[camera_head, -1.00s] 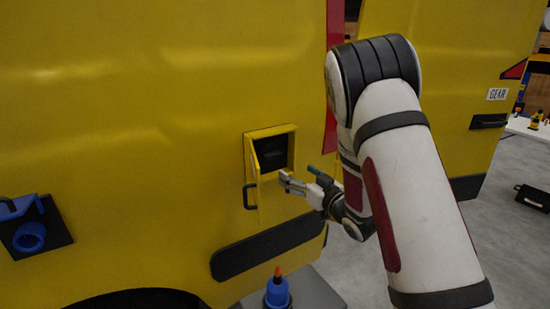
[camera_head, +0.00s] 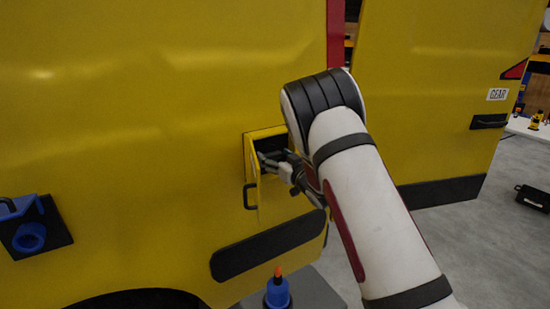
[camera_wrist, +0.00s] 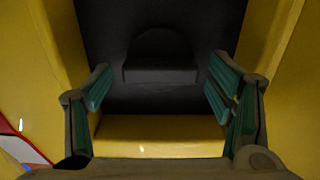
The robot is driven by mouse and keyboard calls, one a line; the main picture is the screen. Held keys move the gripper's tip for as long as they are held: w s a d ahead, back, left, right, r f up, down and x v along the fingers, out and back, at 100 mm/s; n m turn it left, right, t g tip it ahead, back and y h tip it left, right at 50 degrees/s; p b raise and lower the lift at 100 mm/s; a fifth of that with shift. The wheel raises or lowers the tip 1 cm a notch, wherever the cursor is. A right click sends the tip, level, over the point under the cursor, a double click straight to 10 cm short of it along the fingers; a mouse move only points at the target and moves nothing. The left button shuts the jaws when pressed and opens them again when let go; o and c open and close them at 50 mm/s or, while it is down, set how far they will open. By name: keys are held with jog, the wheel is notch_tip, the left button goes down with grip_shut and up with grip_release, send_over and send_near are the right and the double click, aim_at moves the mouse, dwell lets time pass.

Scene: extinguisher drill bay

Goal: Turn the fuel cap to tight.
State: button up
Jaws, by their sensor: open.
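The fuel cap (camera_wrist: 160,62) is a dark, rounded shape with a raised bar across it, in the dark recess of the yellow vehicle, at the upper middle of the wrist view. My gripper (camera_wrist: 160,85) is open, its green-padded fingers left and right of the cap and apart from it. In the head view my gripper (camera_head: 264,158) reaches into the recess opening, and it and my arm hide the cap. The small yellow fuel door (camera_head: 252,190) stands open at the left of the recess.
The yellow body panel (camera_head: 130,110) surrounds the recess. A black strip (camera_head: 265,246) lies below it. A blue fitting (camera_head: 30,237) is at the left, and a blue bottle-like thing with an orange tip (camera_head: 277,292) stands below. Grey floor (camera_head: 470,235) is open at the right.

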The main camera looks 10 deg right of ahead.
jog(key=c, duration=1.2)
jog(key=shift+o, duration=0.2)
jog(key=shift+m, duration=0.3)
jog(key=m, duration=0.3)
jog(key=shift+d+m+b, duration=0.15)
jog(key=shift+m+b, duration=0.25)
jog(key=m, duration=0.4)
jog(key=shift+d+m, duration=0.1)
jog(key=shift+m, duration=0.2)
jog(key=m, duration=0.5)
jog(key=shift+f, duration=0.1)
jog(key=shift+m, duration=2)
jog(key=shift+f, duration=0.1)
